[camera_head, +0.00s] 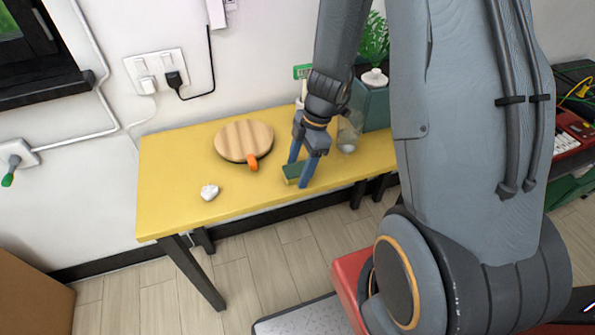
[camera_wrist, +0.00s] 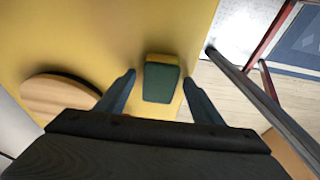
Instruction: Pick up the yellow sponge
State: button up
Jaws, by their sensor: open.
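The yellow sponge with a dark green top (camera_head: 292,172) lies on the yellow table near its front edge. In the wrist view the sponge (camera_wrist: 160,82) shows its green face and a yellow end, between and a little beyond my fingers. My gripper (camera_head: 299,173) is open, its two blue fingers pointing down at the sponge, one at each side of it. In the wrist view the fingers of my gripper (camera_wrist: 158,88) stand apart with a gap to the sponge on both sides. I cannot tell how far the fingertips are above the tabletop.
A round wooden board (camera_head: 243,139) with an orange item (camera_head: 253,162) at its edge lies left of the sponge. A small white lump (camera_head: 209,192) is near the table's front. A clear jar (camera_head: 348,135) and a teal planter (camera_head: 375,108) stand behind right. The yellow table (camera_head: 165,180) is bare at left.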

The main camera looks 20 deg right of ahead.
aim_at(299, 168)
jog(key=c, duration=1.2)
jog(key=shift+r, duration=0.1)
notch_tip(299, 168, up, 18)
jog(key=b, duration=0.3)
